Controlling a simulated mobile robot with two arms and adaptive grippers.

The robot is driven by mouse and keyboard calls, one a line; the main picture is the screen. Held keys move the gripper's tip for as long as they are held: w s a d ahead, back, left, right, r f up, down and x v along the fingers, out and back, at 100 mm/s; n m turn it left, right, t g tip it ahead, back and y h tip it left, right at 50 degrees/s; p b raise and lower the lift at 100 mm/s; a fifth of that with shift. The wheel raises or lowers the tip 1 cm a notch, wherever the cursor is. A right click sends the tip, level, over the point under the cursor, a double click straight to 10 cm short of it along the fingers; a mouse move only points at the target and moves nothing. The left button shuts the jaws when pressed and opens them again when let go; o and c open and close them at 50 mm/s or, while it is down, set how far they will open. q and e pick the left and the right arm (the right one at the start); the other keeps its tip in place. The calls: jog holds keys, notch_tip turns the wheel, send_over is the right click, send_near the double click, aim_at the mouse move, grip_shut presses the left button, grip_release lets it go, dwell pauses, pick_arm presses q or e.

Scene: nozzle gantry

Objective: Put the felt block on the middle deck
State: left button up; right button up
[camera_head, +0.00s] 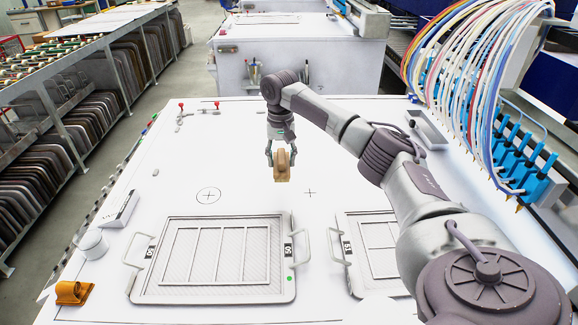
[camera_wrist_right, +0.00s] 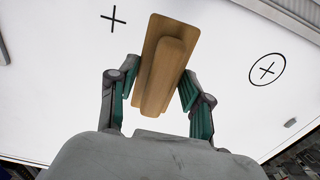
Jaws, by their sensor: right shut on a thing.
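The felt block (camera_head: 282,168) is a tan, wood-like block with a flat base and a raised grip. My right gripper (camera_head: 283,152) points down and is shut on the raised grip. In the right wrist view the felt block (camera_wrist_right: 166,62) sits between the two fingers (camera_wrist_right: 156,88), with its broad base beyond the grip. It hangs over a white deck (camera_head: 240,138), between a circled cross and a plain cross; its height above the surface is hard to tell. I cannot tell which surface is called the middle deck. My left gripper is not in view.
Two framed trays with handles, one left (camera_head: 175,292) and one right (camera_head: 352,285), lie near the front. An orange object (camera_head: 73,292) and a white cup (camera_head: 92,242) stand at the left. Blue nozzles with hoses (camera_head: 520,165) line the right. Another white table (camera_head: 300,50) stands behind.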

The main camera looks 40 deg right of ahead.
aim_at(287, 157)
jog(key=d+f, duration=0.1)
jog(key=w+d+f, duration=0.1)
jog(key=d, duration=0.1)
jog(key=shift+d+f, duration=0.2)
jog(key=shift+d, duration=0.15)
jog(key=shift+f, duration=0.35)
notch_tip(287, 157, down, 3)
jog(key=shift+r+p, duration=0.2)
jog(key=shift+p, duration=0.15)
jog(key=shift+d+f, duration=0.1)
jog(key=shift+f, duration=0.2)
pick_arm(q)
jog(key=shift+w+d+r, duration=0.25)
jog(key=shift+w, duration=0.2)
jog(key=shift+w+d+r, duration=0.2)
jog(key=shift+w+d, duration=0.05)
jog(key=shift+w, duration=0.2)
pick_arm(e)
jog(key=shift+f, duration=0.15)
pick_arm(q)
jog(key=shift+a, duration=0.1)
pick_arm(e)
jog(key=o, duration=1.2)
